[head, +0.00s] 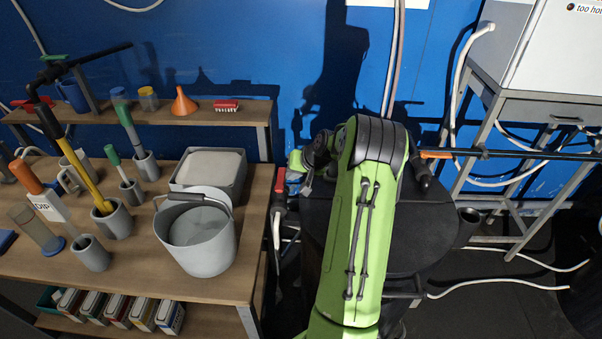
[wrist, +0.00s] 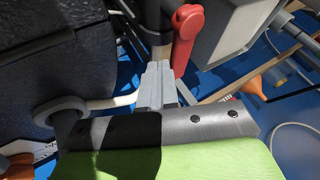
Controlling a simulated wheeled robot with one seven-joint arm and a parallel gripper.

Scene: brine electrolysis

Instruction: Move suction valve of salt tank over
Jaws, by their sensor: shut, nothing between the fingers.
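A dark tank (head: 428,225) stands behind and beside my green arm. A valve with a red lever handle (head: 280,182) is on a pipe at the tank's left, beside the workbench. In the wrist view a red lever handle (wrist: 187,38) points up and down the picture, just beyond my fingers. My gripper (wrist: 157,85) is shut and empty, with its tips just below and left of the red handle. I cannot tell whether they touch it. In the head view my fingers are hidden behind my arm. A large dark body (wrist: 70,55) fills the wrist view's left.
A wooden workbench (head: 130,272) at the left holds a grey bucket (head: 198,240), a grey bin (head: 240,180) and several cups with tools. A metal frame table (head: 540,105) stands at the right. Pale hoses lie on the floor beside the tank.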

